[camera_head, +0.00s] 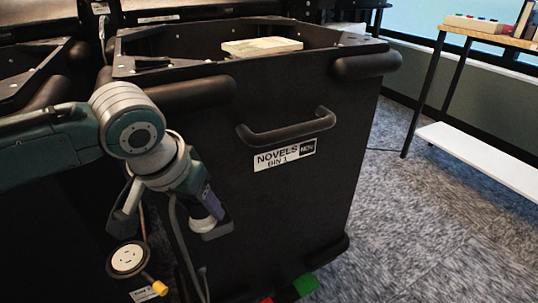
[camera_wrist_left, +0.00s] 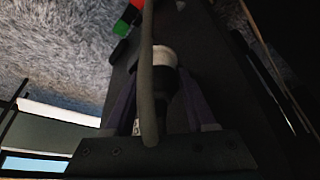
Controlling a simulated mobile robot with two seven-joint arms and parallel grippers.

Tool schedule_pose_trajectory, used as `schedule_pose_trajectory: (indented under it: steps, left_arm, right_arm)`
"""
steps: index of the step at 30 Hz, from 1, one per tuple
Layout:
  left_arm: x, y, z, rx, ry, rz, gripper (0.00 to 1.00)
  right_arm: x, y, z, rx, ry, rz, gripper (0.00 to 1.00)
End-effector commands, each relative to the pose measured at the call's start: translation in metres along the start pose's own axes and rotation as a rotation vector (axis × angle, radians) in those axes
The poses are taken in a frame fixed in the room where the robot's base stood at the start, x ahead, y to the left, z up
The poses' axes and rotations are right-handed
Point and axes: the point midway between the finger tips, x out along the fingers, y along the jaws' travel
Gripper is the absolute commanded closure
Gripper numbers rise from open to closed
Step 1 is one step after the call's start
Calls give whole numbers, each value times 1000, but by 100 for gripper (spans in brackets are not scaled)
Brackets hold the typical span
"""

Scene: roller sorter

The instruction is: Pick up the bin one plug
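My left gripper (camera_head: 168,227) hangs in front of the left side of black bin 1 (camera_head: 290,205), which is labelled "NOVELS BIN 1". Its fingers are apart. In the left wrist view, a dark cylindrical piece (camera_wrist_left: 164,88) with a white collar (camera_wrist_left: 163,55) shows between the purple-sided fingers. It may be the plug, but I cannot tell whether either finger touches it. A grey cable (camera_wrist_left: 147,75) crosses in front of it. A round pale socket-like disc (camera_head: 128,258) and a yellow-orange piece (camera_head: 159,288) are below the gripper. My right gripper is not in view.
Bin 1 has a front handle (camera_head: 285,128) and a pale book (camera_head: 262,46) inside. Another dark bin stands at the left. Green (camera_head: 305,285) and red pieces are low on bin 1. A wooden table (camera_head: 487,38) stands at the right, with open carpet before it.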

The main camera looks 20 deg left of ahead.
Motion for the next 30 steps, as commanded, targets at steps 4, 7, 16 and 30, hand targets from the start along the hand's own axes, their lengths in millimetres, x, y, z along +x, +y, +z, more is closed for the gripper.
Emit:
schedule_pose_trajectory:
  steps: [4,7,16,30]
  left_arm:
    - [0,0,0,0,0,0,62]
    - [0,0,0,0,0,0,73]
    - [0,0,0,0,0,-1,100]
    - [-9,2,-1,0,1,1,100]
  right_arm:
    - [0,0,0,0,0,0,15]
    - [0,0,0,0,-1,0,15]
    - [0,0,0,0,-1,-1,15]
    - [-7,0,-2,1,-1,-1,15]
